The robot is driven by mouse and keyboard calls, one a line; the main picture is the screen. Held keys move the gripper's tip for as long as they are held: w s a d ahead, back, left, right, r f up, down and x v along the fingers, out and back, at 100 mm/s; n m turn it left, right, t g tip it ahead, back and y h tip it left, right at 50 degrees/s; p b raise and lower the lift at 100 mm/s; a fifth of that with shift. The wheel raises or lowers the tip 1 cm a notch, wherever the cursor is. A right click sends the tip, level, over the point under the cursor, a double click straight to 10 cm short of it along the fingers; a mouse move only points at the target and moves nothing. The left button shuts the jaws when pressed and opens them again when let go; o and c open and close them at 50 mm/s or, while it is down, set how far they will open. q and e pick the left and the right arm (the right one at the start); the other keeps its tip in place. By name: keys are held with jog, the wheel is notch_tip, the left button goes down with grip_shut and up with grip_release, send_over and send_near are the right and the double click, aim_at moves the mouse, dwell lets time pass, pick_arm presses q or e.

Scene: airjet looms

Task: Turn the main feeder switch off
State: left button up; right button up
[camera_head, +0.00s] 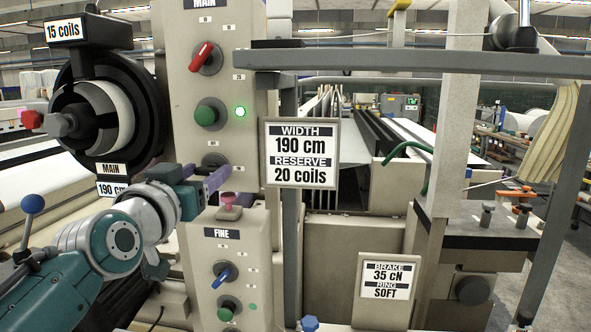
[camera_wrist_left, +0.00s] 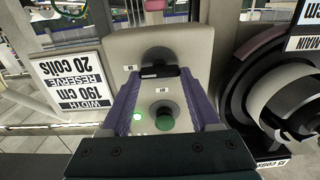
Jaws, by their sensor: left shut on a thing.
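The beige MAIN panel (camera_head: 172,80) carries a red rotary switch (camera_head: 206,57), tilted with its upper end to the right. Below it are a green button (camera_head: 208,113) and a lit green lamp (camera_head: 240,111). Lower still is a dark round knob (camera_head: 215,159). My left gripper (camera_head: 218,179) reaches this lower part from the left. In the upside-down left wrist view, its purple fingers close on a black bar-shaped handle of the dark knob (camera_wrist_left: 157,72); the green button (camera_wrist_left: 165,121) lies between the fingers. The red switch is not seen there. My right gripper is not in view.
Below is the FINE panel (camera_head: 204,260) with a blue switch (camera_head: 225,273), and a pink knob (camera_head: 230,199) above it. A black feeder drum (camera_head: 86,117) stands close on the left. A width sign (camera_head: 300,153) and a grey rail (camera_head: 420,63) are on the right.

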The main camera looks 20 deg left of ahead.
pick_arm(q)
jog(key=c, duration=0.6)
jog(key=n, duration=0.3)
jog(key=shift+a+n+p, duration=0.1)
jog(key=shift+n+p, duration=0.2)
jog(key=shift+n, duration=0.1)
jog(key=n, duration=0.4)
jog(key=shift+f+n, duration=0.1)
jog(key=shift+n, duration=0.2)
jog(key=n, duration=0.4)
jog(key=shift+a+n, duration=0.1)
jog(key=shift+n, duration=0.2)
jog(key=n, duration=0.4)
jog(key=shift+f+n, duration=0.15)
jog(key=shift+n, duration=0.25)
